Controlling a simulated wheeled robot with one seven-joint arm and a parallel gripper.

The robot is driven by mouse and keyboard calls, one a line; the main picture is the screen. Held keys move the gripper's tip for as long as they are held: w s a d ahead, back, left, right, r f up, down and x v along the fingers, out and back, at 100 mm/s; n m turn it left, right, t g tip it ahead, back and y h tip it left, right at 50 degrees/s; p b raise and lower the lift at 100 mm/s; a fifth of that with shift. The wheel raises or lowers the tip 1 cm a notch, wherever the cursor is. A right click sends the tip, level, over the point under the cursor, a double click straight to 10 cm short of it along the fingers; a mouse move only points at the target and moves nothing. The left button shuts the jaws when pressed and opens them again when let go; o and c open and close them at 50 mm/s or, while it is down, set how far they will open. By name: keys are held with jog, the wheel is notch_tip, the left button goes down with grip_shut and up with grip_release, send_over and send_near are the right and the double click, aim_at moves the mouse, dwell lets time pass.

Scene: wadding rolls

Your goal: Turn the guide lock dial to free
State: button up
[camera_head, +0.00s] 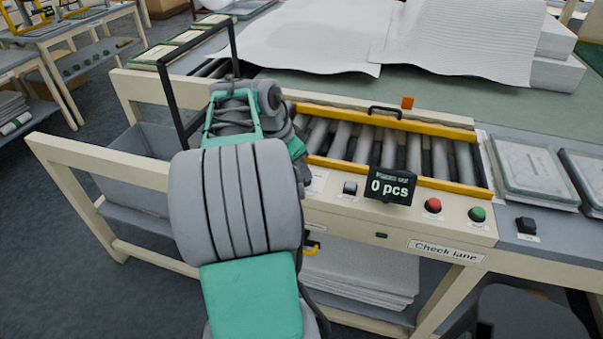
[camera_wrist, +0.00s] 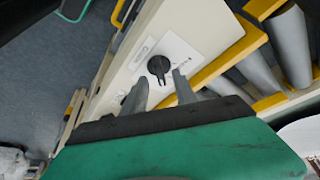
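The guide lock dial (camera_wrist: 158,66) is a round black knob with a pointer on a white label plate, on the cream front panel of the conveyor. In the wrist view it lies just beyond my gripper (camera_wrist: 158,79), close to the space between the fingertips. The two grey fingers are apart with nothing between them; whether they touch the dial I cannot tell. The label's lettering is too small to read. In the head view my own arm hides the dial and my gripper.
The roller conveyor (camera_head: 397,150) has yellow guide rails (camera_head: 400,175) beside the panel. A counter display (camera_head: 389,186) reading 0 pcs, a red button (camera_head: 433,205), a green button (camera_head: 477,214) and a small black switch (camera_head: 349,188) are to the right. A black frame (camera_head: 166,88) stands left.

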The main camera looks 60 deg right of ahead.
jog(key=shift+x, duration=0.9)
jog(key=shift+c, duration=0.2)
grip_shut()
